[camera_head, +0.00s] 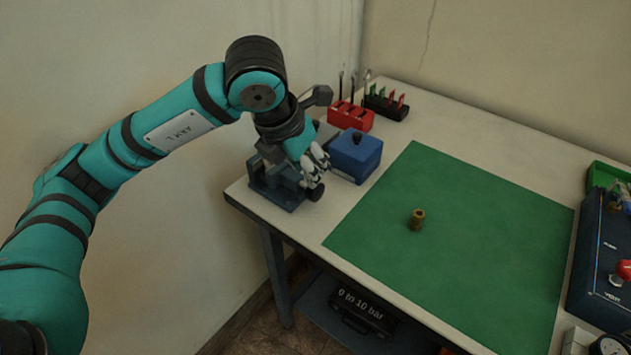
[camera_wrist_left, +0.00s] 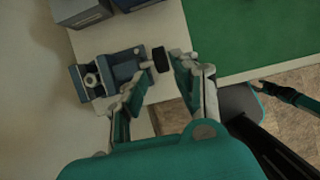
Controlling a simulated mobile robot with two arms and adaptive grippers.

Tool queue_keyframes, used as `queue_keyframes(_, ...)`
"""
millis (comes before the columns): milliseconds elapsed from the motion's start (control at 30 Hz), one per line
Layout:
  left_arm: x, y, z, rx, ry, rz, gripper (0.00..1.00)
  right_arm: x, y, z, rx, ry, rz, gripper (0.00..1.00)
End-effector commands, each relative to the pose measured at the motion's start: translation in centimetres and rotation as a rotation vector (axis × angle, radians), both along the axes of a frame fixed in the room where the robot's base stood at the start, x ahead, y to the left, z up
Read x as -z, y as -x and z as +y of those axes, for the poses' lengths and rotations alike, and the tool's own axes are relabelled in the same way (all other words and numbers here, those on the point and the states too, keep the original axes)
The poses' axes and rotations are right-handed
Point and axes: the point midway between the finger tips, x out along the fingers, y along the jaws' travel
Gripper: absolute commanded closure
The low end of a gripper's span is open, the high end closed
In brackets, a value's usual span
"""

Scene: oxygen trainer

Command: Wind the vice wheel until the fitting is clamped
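The blue-grey vice (camera_head: 276,187) stands at the table's left front corner; it also shows in the wrist view (camera_wrist_left: 112,70). Its dark wheel or knob (camera_head: 316,192) faces the front right, and in the wrist view the black knob (camera_wrist_left: 160,59) appears between my left fingertips. My left gripper (camera_head: 317,160) is above the vice with its fingers apart, pointing down; in the wrist view no grip on the knob shows. A pale round ring (camera_wrist_left: 91,80) shows at the vice; I cannot tell if it is a fitting. A brass fitting (camera_head: 417,220) stands upright on the green mat.
A blue box (camera_head: 355,156) with a black knob stands close to the vice. Behind it are a red tool holder (camera_head: 351,117) and a dark rack (camera_head: 386,106). The green mat (camera_head: 470,215) is mostly clear. A dark blue panel (camera_head: 600,255) stands at the right.

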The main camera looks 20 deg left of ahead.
Motion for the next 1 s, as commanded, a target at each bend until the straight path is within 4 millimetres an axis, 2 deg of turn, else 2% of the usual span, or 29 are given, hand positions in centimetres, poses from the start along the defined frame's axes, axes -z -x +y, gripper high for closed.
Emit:
queue_keyframes(100, 2.4, -0.8, -0.3, -0.001, 0.000, 0.005, 0.71, -0.1, 0.0, 0.0, 0.000, 0.000, 0.000, 0.60)
queue_keyframes(300, 5.2, -2.0, -0.8, 0.000, 0.000, 0.003, 0.71, -0.3, 0.0, 0.0, 0.000, 0.000, 0.000, 0.60)
queue_keyframes(500, 6.4, -2.5, -0.9, 0.001, 0.000, 0.000, 0.71, -0.3, 0.0, 0.0, 0.000, 0.000, 0.001, 0.60)
queue_keyframes(767, 6.5, -2.5, -0.9, 0.001, 0.000, -0.001, 0.71, -0.3, 0.0, 0.0, 0.001, 0.000, 0.000, 0.60)
queue_keyframes(1000, 6.4, -2.5, -0.9, 0.001, 0.000, -0.001, 1.00, -0.3, 0.0, 0.0, 0.001, 0.000, 0.000, 0.60)
